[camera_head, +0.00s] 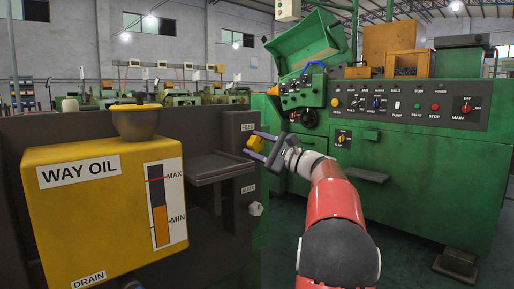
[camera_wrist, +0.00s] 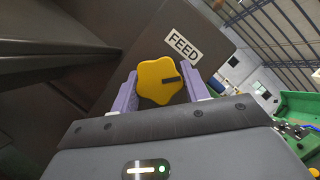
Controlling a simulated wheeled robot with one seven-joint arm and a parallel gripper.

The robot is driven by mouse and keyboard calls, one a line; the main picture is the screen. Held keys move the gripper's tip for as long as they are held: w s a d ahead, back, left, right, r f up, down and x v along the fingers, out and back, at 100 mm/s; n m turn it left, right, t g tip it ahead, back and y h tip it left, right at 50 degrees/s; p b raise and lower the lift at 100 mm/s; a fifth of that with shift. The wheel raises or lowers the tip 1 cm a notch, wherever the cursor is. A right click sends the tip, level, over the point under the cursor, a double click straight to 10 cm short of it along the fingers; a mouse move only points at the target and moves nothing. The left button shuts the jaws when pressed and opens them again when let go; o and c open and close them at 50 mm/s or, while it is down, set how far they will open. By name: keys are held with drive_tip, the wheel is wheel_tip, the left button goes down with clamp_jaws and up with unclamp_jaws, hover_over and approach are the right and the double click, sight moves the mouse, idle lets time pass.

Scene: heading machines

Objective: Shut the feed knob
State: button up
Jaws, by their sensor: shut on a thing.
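The feed knob (camera_wrist: 158,83) is a yellow lobed knob with a dark pointer mark, set on a dark panel below a white FEED label (camera_wrist: 184,46) in the wrist view. In the head view the knob (camera_head: 256,143) shows at the panel's right edge, partly hidden by my gripper. My gripper (camera_wrist: 162,92) has its two purple fingers on either side of the knob, shut on it. In the head view my gripper (camera_head: 262,145) reaches left to the panel from my red arm.
A yellow way oil tank (camera_head: 90,225) stands at the left, with a dark shelf (camera_head: 215,172) beside it. A green machine (camera_head: 430,180) with switches stands at the right. Floor shows between the machines.

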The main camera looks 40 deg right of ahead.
drive_tip(key=n+g, duration=0.1)
drive_tip(key=n, duration=0.1)
drive_tip(key=n+g, duration=0.1)
drive_tip(key=n, duration=0.2)
drive_tip(key=shift+r+y+p, duration=0.1)
drive_tip(key=shift+y+p, duration=0.2)
drive_tip(key=shift+n+g, duration=0.6)
drive_tip(key=shift+n, duration=0.9)
drive_tip(key=o, duration=1)
drive_tip(key=shift+p, duration=0.3)
drive_tip(key=v, duration=0.8)
